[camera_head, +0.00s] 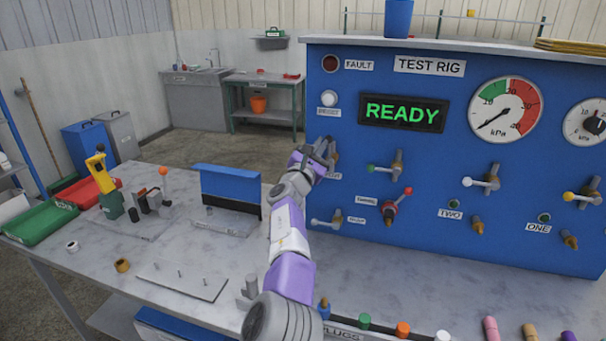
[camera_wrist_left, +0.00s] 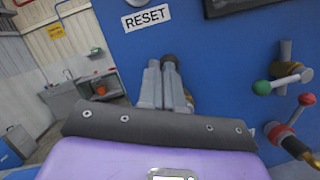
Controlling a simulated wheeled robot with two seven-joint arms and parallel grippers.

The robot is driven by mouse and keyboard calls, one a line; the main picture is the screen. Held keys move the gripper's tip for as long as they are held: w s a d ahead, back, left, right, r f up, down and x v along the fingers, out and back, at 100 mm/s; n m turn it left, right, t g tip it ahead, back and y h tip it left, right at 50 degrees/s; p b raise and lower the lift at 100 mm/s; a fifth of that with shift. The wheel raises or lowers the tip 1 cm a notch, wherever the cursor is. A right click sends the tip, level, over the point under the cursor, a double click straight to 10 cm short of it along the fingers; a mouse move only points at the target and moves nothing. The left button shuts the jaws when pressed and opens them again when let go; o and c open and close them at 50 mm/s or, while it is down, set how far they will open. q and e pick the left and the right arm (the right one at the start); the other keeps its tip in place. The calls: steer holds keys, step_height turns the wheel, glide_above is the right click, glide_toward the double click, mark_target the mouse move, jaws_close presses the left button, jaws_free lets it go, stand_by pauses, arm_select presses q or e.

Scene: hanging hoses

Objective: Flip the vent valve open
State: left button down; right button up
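My left gripper (camera_head: 322,152) is up against the blue test rig panel (camera_head: 450,215), below the RESET label. In the wrist view its grey fingers (camera_wrist_left: 163,84) are close together, and a brass-coloured part (camera_wrist_left: 188,98) shows just beside them. This looks like a valve fitting (camera_head: 334,157) mostly hidden by the gripper; its lever cannot be made out. A label beneath it is partly covered, so I cannot tell whether this is the vent valve. Whether the fingers hold anything is unclear. My right gripper is not in view.
Neighbouring valves have a green-tipped lever (camera_head: 386,169), a red-tipped lever (camera_head: 398,203) and a pale-tipped lever (camera_head: 326,221). The lit display (camera_head: 403,112) reads READY. A blue-topped stand (camera_head: 230,190) is on the table left of my arm.

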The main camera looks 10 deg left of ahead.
arm_select(q)
steer(key=s+a+f+b, duration=0.2)
steer(key=s+a+b, duration=0.2)
steer(key=s, duration=0.7)
steer(key=shift+a+f, duration=0.4)
steer(key=shift+a, duration=0.85)
